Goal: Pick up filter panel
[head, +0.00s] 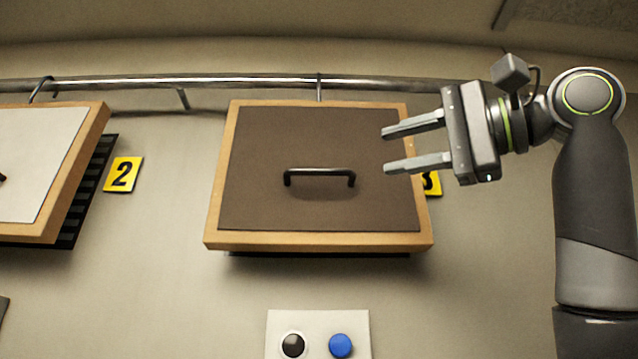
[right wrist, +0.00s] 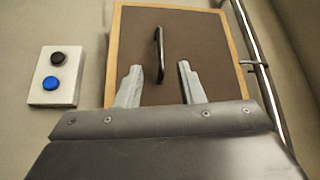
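A filter panel (head: 260,150) with a dark brown face and a wooden frame hangs from the rail in the middle of the head view. A black bar handle (head: 320,172) sits at its centre. The same panel (right wrist: 195,35) and its handle (right wrist: 159,55) show in the right wrist view. My right gripper (head: 385,152) is open and empty, over the panel's right edge and right of the handle. In the right wrist view its fingers (right wrist: 160,75) stand apart, with the handle ahead between them, not touching. My left gripper is not in view.
A second panel with a pale face (head: 40,165) hangs at the left, beside a yellow sign 2 (head: 123,174). Another yellow sign (head: 432,183) is partly hidden behind my right gripper. A metal rail (head: 230,82) runs along the wall. A button box (head: 318,322) is below.

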